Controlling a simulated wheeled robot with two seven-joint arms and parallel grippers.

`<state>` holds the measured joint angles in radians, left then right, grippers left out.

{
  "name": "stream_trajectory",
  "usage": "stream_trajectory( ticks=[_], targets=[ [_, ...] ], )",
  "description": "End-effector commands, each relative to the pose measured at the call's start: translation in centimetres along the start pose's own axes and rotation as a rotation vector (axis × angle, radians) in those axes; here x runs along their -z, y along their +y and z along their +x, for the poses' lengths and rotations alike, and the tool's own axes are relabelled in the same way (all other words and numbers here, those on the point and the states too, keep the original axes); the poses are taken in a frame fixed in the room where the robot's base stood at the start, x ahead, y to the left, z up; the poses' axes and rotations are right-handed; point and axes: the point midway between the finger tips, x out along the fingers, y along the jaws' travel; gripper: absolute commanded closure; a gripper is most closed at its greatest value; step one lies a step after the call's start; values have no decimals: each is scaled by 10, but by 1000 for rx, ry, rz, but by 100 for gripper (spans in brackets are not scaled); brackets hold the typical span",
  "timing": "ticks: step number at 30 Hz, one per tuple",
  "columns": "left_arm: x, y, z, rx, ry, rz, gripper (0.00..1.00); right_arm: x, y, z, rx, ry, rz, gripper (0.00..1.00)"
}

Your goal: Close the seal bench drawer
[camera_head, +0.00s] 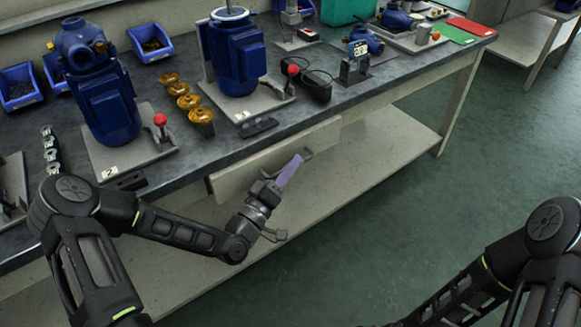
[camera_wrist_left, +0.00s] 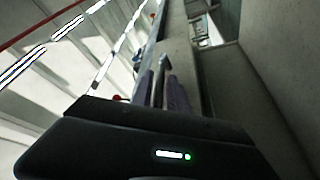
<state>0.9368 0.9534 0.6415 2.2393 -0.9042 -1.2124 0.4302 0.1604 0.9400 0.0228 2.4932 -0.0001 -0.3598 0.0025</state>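The seal bench drawer's pale front (camera_head: 245,168) shows under the dark bench top's front edge. I cannot tell how far it stands out. A dark handle (camera_head: 306,154) is at its right part. My left gripper (camera_head: 294,163) has its purple fingers at this handle, below the bench edge. In the left wrist view, the two fingers (camera_wrist_left: 161,85) show a narrow gap, with a grey bar-like piece (camera_wrist_left: 164,63) at their tips. I cannot tell whether they clamp it. My right gripper is out of view; only part of that arm shows at lower right.
Blue pumps (camera_head: 105,100) on plates, brass parts (camera_head: 184,95) and blue bins (camera_head: 150,43) stand on the bench top (camera_head: 340,105). A pale lower shelf (camera_head: 385,150) runs beneath. The green floor (camera_head: 430,215) in front of the bench is clear.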

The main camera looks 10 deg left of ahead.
Motion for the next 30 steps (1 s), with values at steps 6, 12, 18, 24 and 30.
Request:
stream_trajectory(
  ticks=[6, 12, 18, 24, 30],
  targets=[
    [0, 0, 0, 0, 0, 0, 83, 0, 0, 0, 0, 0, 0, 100],
    [0, 0, 0, 0, 0, 0, 99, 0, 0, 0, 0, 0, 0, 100],
    [0, 0, 0, 0, 0, 0, 100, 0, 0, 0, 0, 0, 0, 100],
    [0, 0, -1, 1, 0, 0, 100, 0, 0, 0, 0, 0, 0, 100],
    [0, 0, -1, 1, 0, -1, 100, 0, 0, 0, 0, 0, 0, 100]
  ],
)
